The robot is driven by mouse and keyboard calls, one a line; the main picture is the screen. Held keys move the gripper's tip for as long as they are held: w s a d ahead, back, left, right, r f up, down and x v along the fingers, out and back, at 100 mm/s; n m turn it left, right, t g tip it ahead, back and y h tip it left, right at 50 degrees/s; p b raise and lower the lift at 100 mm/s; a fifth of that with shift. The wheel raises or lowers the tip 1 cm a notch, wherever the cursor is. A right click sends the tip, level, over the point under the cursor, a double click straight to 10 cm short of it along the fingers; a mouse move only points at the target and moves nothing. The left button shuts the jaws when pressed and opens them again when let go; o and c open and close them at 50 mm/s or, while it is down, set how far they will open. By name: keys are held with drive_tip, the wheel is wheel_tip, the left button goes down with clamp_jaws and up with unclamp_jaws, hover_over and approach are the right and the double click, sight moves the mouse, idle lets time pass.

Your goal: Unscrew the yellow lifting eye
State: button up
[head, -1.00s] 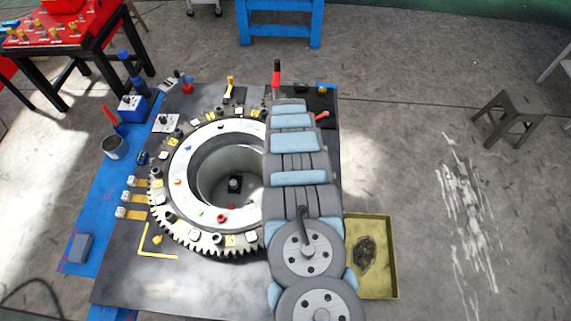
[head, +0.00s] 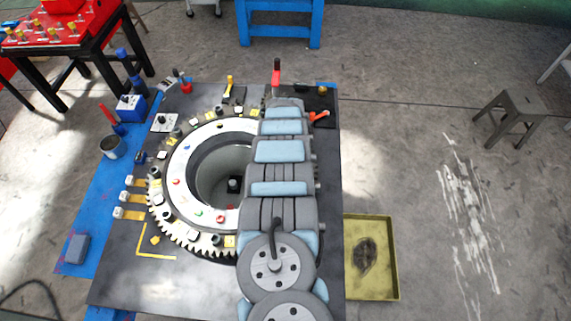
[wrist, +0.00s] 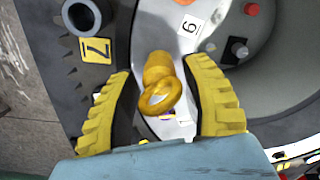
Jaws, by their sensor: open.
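The yellow lifting eye (wrist: 160,92) shows in the middle of the wrist view, its ring facing the camera, above the pale ring face of the gear (wrist: 172,125). My gripper (wrist: 161,72) is open, with one yellow ribbed finger on each side of the eye. Gaps show between the eye and both fingers. In the head view my arm covers the right part of the toothed gear ring (head: 180,229), and the gripper and this eye are hidden behind it.
A dark hollow cylinder (wrist: 82,16) and a yellow tag marked 7 (wrist: 96,50) lie near the left finger. A white numbered tag (wrist: 189,27) and a red knob (wrist: 251,9) are beyond the right finger. A yellow tray (head: 371,285) is right of the bench.

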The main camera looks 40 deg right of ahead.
drive_tip(key=m+b, duration=0.1)
drive_tip(key=m, duration=0.1)
drive_tip(key=shift+f+m, duration=0.1)
drive_tip(key=shift+m, duration=0.2)
drive_tip(key=m, duration=0.2)
drive_tip(key=shift+m+b, duration=0.7)
drive_tip(key=shift+m, duration=0.3)
drive_tip(key=m+b, duration=0.1)
drive_tip(key=m, duration=0.2)
drive_tip(key=shift+m, duration=0.3)
clamp_jaws()
drive_tip(key=shift+r, duration=0.25)
